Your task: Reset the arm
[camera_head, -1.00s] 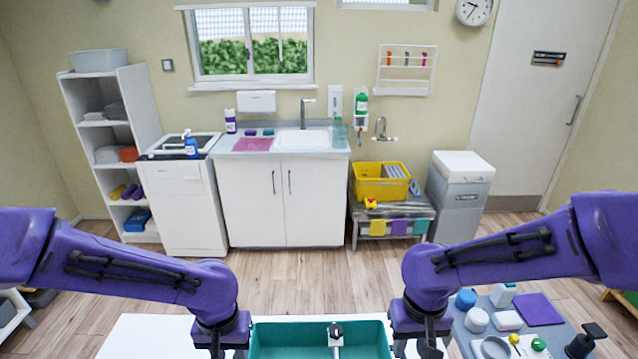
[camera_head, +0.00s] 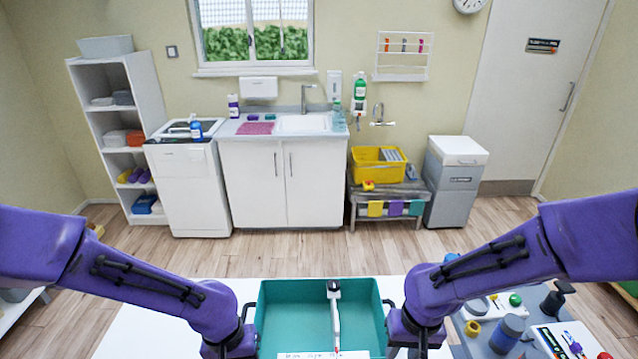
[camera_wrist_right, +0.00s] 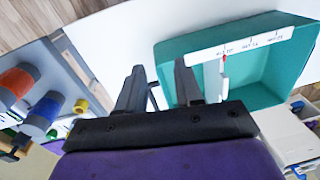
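A teal tray (camera_head: 272,310) sits on the white table at the bottom middle of the head view, with a dark handle at each side. A white thin piece with a dark top (camera_head: 334,292) stands inside it, and a white lettered strip (camera_head: 310,355) lies across its near edge. The tray also shows in the right wrist view (camera_wrist_right: 185,50). My right gripper (camera_wrist_right: 158,78) has its fingers apart beside the tray; a small dark piece shows between them, and I see no grip on it. My left gripper (camera_head: 232,350) is at the tray's left side, mostly cut off; its fingers are hidden.
A side table (camera_head: 470,345) at right holds a dark bottle (camera_head: 507,333), a yellow ring (camera_head: 472,328) and several small items. The white table (camera_head: 140,335) is bare left of the tray. A sink cabinet (camera_head: 265,180), shelf and yellow crate (camera_head: 377,166) stand farther back, beyond open floor.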

